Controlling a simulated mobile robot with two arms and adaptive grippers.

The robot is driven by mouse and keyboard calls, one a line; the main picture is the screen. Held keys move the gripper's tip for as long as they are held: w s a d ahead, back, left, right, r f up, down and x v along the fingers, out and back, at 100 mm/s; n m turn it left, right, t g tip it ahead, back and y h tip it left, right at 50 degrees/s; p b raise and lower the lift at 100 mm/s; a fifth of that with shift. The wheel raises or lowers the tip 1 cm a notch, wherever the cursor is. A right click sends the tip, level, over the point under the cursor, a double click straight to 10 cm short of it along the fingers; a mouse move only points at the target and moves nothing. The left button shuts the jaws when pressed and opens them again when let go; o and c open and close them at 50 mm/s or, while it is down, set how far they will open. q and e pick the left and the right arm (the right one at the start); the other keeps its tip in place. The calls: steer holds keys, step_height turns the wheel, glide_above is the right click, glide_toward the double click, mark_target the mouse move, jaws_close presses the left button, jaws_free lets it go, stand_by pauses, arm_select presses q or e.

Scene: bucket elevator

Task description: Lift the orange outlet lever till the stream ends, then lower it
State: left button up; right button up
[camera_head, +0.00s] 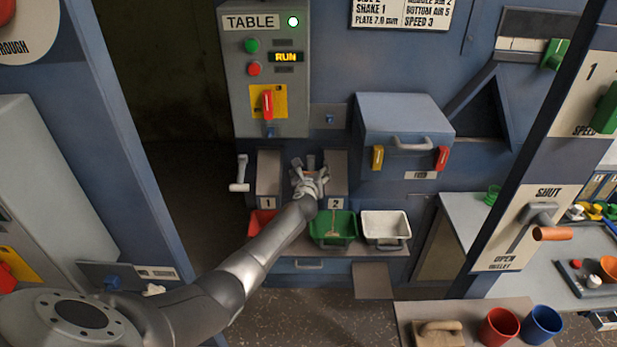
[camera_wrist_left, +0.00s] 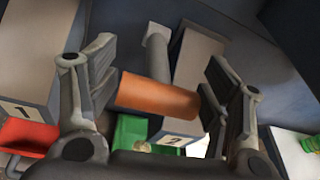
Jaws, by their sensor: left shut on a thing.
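My left gripper (camera_head: 310,182) is at the outlet marked 2. In the left wrist view, an orange cylindrical handle (camera_wrist_left: 155,95) lies between its fingers (camera_wrist_left: 160,98), and the gripper is shut on it. A grey bar (camera_wrist_left: 158,55) stands behind the handle. In the head view my gripper hides most of this lever. Below outlet 2 is a green bin (camera_head: 325,240) with some tan material (camera_head: 333,226) in it; whether a stream still falls is not clear. Another orange-handled lever (camera_head: 552,234) sits on the SHUT/OPEN plate at right. My right gripper is not in view.
A red bin (camera_head: 260,222) and a white bin (camera_head: 385,241) flank the green one. A light-handled lever (camera_head: 240,174) is left of outlet 1. The control box (camera_head: 265,70) reads RUN. Red (camera_head: 499,327) and blue (camera_head: 541,325) cups stand at front right.

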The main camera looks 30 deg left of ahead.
mark_target(309, 168)
arm_select(q)
steer(key=shift+w+a+r+p, duration=0.1)
steer(key=shift+a+r+p, duration=0.25)
steer(key=shift+r, duration=0.55)
steer(key=shift+w+a+r+p, duration=0.15)
steer(key=shift+w+r+p, duration=0.1)
steer(key=shift+r+p, duration=0.2)
steer(key=shift+w+a+r, duration=0.1)
steer(key=shift+w+r, duration=0.05)
steer(key=shift+r, duration=0.25)
steer(key=shift+c, duration=0.2)
steer(key=o, duration=1.3)
steer(key=shift+o, duration=0.2)
steer(key=shift+a+f, duration=0.1)
steer(key=shift+f, duration=0.1)
